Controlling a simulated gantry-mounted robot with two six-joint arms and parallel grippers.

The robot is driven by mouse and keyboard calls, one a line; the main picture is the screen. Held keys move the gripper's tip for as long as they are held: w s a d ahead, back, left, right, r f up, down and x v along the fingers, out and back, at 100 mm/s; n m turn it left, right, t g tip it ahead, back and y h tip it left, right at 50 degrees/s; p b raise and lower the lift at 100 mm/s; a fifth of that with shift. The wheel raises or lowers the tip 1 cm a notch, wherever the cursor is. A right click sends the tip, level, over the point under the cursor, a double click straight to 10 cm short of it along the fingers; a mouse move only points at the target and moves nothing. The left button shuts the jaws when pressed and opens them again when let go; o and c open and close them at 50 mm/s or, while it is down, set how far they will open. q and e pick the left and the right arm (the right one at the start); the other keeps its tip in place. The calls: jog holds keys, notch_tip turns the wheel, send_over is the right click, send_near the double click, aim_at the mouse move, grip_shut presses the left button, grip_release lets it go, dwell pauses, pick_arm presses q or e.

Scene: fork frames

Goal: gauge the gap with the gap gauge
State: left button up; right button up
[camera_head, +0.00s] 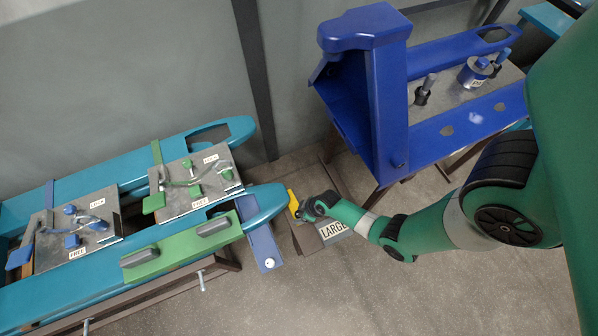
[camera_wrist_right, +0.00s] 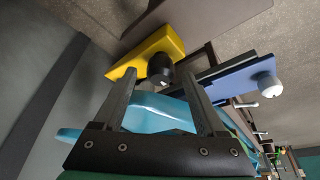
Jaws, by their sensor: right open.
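A yellow block (camera_head: 293,203) with a black knob, which may be the gap gauge, is beside the rounded end of a teal fork (camera_head: 262,203). In the right wrist view the yellow block (camera_wrist_right: 150,52) has its black knob (camera_wrist_right: 160,68) between my fingertips. My right gripper (camera_wrist_right: 159,76) is open around or just short of the knob; I cannot tell if it touches. In the head view my right gripper (camera_head: 308,208) is small and dark beside the block. A plate marked LARGE (camera_head: 334,231) lies partly under my right arm. My left gripper is not in view.
A blue bar with a white knob (camera_head: 262,238) juts from the teal fork end. Steel plates with LOCK and FREE labels (camera_head: 195,180) sit across the teal forks. A green bar (camera_head: 180,247) lies along the fork's near side. A large blue frame (camera_head: 390,90) stands at right.

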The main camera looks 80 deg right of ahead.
jog(key=shift+x, duration=0.85)
grip_shut()
jog(key=shift+r, duration=0.1)
dwell(0.7)
